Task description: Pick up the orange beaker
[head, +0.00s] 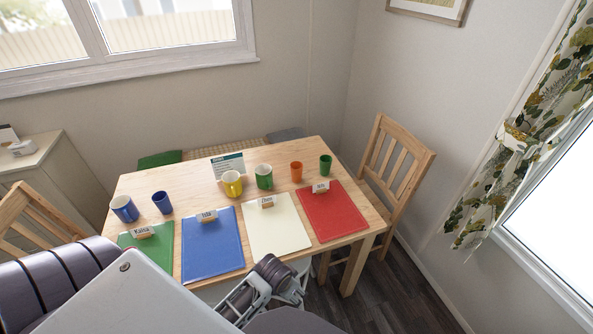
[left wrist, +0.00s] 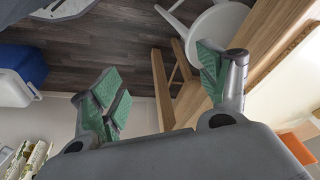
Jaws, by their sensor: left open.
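The orange beaker (head: 296,172) stands upright on the wooden table (head: 180,182) in the head view, behind the red mat and left of a green beaker (head: 325,165). My left gripper (head: 268,284) is at the table's front edge, in front of the cream mat, short of the beaker and apart from it. In the left wrist view its green-padded fingers (left wrist: 165,88) are spread with nothing between them. An orange patch (left wrist: 298,150) shows at lower right there; I cannot tell what it is. My right gripper is not in view.
Green, blue (head: 212,245), cream (head: 277,226) and red (head: 333,214) mats with name cards lie along the table front. A green mug (head: 264,177), yellow mug (head: 232,184), blue mug (head: 124,209) and blue beaker (head: 162,202) stand behind. Wooden chairs (head: 395,170) flank the table.

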